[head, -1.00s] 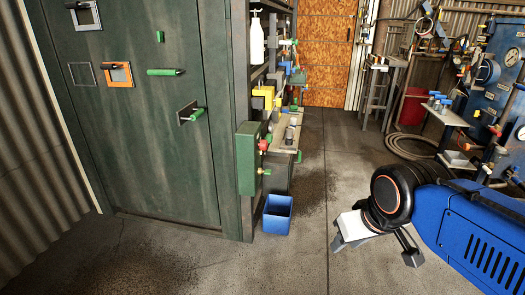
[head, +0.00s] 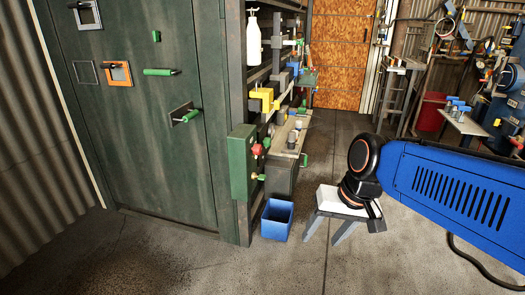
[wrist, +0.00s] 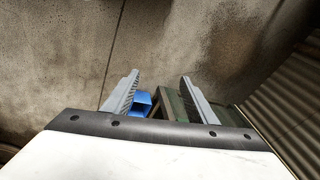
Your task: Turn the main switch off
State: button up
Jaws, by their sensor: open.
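A green control box (head: 240,165) is fixed at the right edge of the green cabinet. It has a red knob (head: 257,150) on its right side and a small brass-and-green handle (head: 258,177) below that. No label is readable, so I cannot tell which one is the main switch. My gripper (head: 322,240) is right of the box and lower than it, apart from it, with its fingers pointing down. In the wrist view my gripper (wrist: 160,76) is open with nothing between its fingers.
A blue bin (head: 277,220) stands on the floor below the box, just left of my gripper; it also shows in the wrist view (wrist: 143,102). A green-handled latch (head: 185,115) sticks out from the cabinet door. A shelf (head: 288,138) juts out behind the box. The front floor is clear.

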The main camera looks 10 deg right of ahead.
jog(key=w+a+m+g+y, duration=0.2)
jog(key=w+a+m+y, duration=0.3)
jog(key=w, duration=0.5)
jog(key=m+t+y, duration=0.8)
jog(key=m+y, duration=0.1)
jog(key=m, duration=0.7)
send_near(261, 149)
jog(key=x, duration=0.9)
jog(key=shift+a, duration=0.15)
jog(key=c, duration=1.1)
jog(key=shift+o, duration=0.2)
